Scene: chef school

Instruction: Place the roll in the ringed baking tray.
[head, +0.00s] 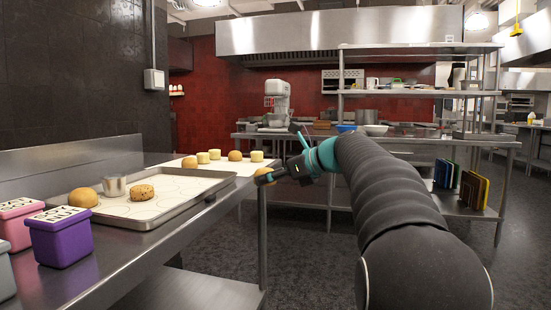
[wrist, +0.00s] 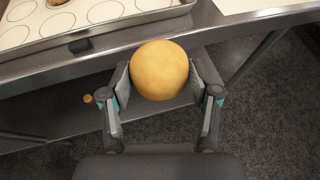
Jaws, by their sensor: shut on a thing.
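My gripper (wrist: 160,82) is shut on a round golden roll (wrist: 159,69), which sits between its two fingers in the wrist view. In the head view the gripper (head: 272,175) is off the counter's right edge, and the roll (head: 262,174) is partly hidden by it. The ringed baking tray (head: 160,216) lies on the steel counter left of my gripper. In the wrist view the tray's rim (wrist: 130,20) is beyond and left of the held roll.
A purple box (head: 62,240) and a pink box (head: 18,222) stand at the near left. The tray's right part shows free rings. A lower shelf (head: 190,290) is under the counter.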

